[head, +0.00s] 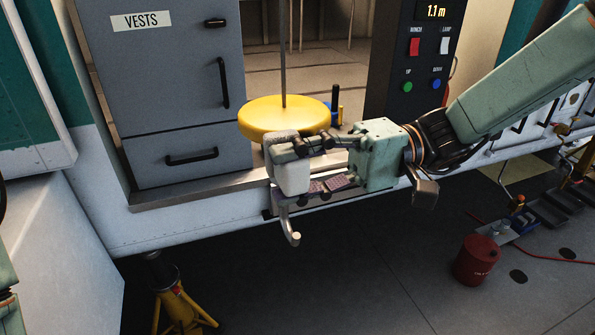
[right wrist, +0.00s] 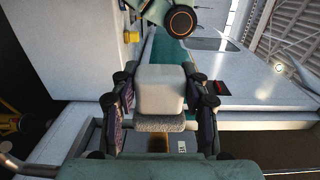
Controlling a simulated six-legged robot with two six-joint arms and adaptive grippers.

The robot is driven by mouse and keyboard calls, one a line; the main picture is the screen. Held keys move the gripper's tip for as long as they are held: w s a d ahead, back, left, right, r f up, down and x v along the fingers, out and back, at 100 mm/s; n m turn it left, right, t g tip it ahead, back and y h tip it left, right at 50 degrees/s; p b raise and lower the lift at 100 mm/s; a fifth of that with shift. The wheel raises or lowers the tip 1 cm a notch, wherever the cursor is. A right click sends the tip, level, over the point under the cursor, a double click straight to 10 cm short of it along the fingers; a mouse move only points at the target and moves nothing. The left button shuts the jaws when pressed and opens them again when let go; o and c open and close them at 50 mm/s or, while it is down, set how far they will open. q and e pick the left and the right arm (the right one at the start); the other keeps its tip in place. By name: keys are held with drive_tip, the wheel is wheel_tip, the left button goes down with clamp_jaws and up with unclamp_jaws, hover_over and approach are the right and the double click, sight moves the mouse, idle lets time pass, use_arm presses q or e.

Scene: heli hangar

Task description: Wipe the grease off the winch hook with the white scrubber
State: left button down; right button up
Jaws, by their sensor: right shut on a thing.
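The white scrubber (head: 288,176) is a pale block with a rough grey pad. It shows in the right wrist view (right wrist: 160,88) between the fingers. My right gripper (head: 305,163) is shut on it, and it also shows in the right wrist view (right wrist: 161,104). The winch hook (head: 291,229) is bare metal and hangs below the yellow disc (head: 284,116) on its cable. Its curved tip shows just below the scrubber; its upper part is hidden behind the scrubber and gripper. I cannot tell whether they touch, and no grease can be made out. My left gripper is out of view.
A grey cabinet marked VESTS (head: 165,70) stands behind at the left. A dark winch control panel (head: 420,62) reads 1.1 m. The helicopter's door sill (head: 195,188) runs behind the hook. A yellow jack (head: 180,302) and red can (head: 476,262) stand on the floor.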

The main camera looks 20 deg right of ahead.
drive_tip(key=shift+w+d, duration=0.2)
drive_tip(key=shift+w, duration=0.05)
drive_tip(key=shift+w+a+b, duration=0.15)
drive_tip(key=shift+w+b, duration=0.1)
drive_tip(key=shift+b, duration=0.05)
drive_tip(key=shift+w, duration=0.3)
drive_tip(key=shift+w+b, duration=0.15)
drive_tip(key=shift+b, duration=0.15)
